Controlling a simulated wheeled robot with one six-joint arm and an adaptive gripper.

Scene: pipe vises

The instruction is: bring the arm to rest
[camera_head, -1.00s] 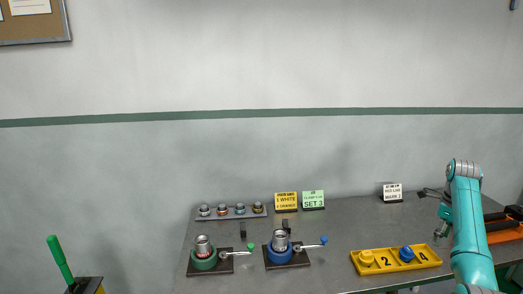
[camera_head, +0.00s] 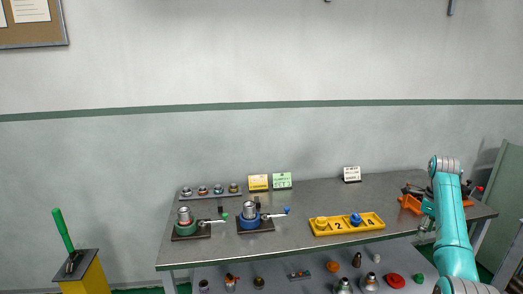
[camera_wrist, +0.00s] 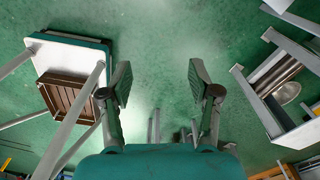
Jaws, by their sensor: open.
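In the head view the gripper is mostly hidden behind my arm's upper link, near the table's right part.
The grey table (camera_head: 300,205) carries a green vise (camera_head: 186,228), a blue vise (camera_head: 250,223), a yellow numbered tray (camera_head: 372,226) and an orange item (camera_head: 411,204). A lower shelf holds several small parts. A yellow pedestal (camera_head: 92,275) with a green lever (camera_head: 63,230) stands left.

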